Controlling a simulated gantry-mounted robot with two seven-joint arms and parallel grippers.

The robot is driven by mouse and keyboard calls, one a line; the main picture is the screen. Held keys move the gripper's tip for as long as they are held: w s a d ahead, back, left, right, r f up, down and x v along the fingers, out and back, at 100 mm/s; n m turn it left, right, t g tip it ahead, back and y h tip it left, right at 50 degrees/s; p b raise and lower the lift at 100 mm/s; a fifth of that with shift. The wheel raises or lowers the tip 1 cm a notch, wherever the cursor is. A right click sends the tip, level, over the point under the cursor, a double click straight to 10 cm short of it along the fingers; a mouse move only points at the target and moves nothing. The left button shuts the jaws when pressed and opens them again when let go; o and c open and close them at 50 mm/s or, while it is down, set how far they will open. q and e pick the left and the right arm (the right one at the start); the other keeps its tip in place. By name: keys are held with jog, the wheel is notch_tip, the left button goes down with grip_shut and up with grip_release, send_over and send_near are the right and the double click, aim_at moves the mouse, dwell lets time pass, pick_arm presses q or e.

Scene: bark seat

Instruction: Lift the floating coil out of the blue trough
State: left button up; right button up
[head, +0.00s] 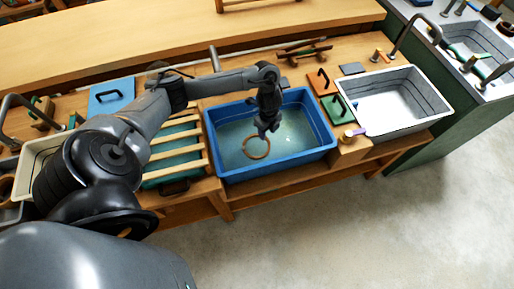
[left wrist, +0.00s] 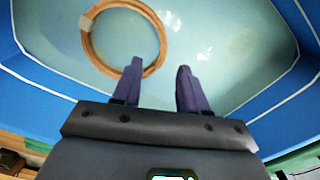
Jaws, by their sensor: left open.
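The floating coil is a tan-brown ring (head: 257,158) lying in the water of the blue trough (head: 280,166). In the left wrist view the coil (left wrist: 87,42) is at the upper left, with a pale patch on its left side. My left gripper (head: 266,131) points down over the trough, just above the coil in the picture. Its two purple fingers (left wrist: 160,68) are apart with nothing held between them. The left finger's tip overlaps the coil's near edge; I cannot tell whether they touch. The right gripper is not in view.
A white-grey basin (head: 392,103) stands right of the trough, with orange and green lidded panels (head: 322,82) between them. A slatted rack (head: 176,150) is on the left. The trough's blue walls (left wrist: 40,72) surround the gripper. Water around the coil is clear.

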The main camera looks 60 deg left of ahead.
aim_at(267, 139)
pick_arm(q)
notch_tip(267, 139, down, 5)
jog(key=shift+d+f+b, duration=0.1)
jog(key=shift+b, duration=1)
jog(key=shift+w, duration=0.1)
grip_shut()
